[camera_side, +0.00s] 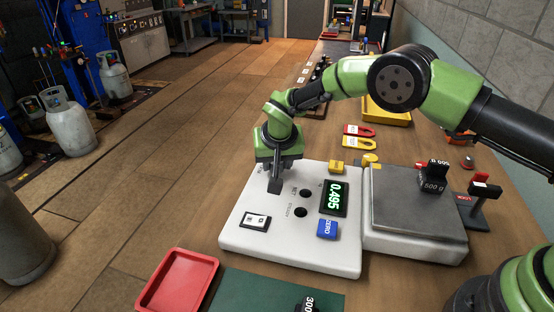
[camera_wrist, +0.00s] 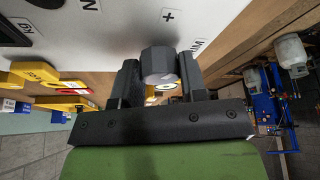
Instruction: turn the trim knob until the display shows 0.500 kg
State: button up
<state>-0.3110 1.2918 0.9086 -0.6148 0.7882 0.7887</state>
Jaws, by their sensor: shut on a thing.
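The scale's white console (camera_side: 240,240) lies on the wooden bench, its green display (camera_side: 334,198) reading 0.495. My gripper (camera_side: 274,186) points down at the console's far left part, its jaws closed around the trim knob. In the wrist view the dark grey faceted knob (camera_wrist: 158,62) sits between the two fingers of my gripper (camera_wrist: 160,78), with a "+" mark on the white panel beside it.
A blue ZERO button (camera_side: 327,229), a rocker switch (camera_side: 255,221) and two dark round holes or buttons are on the console. A red tray (camera_side: 178,281) and a green mat (camera_side: 250,292) lie in front. Red and yellow magnets (camera_side: 359,142) lie behind.

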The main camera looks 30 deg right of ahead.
jog(key=shift+m+h, duration=0.4)
jog(key=shift+m, duration=0.7)
jog(key=o, duration=0.9)
jog(key=shift+g, duration=0.3)
jog(key=v, duration=1)
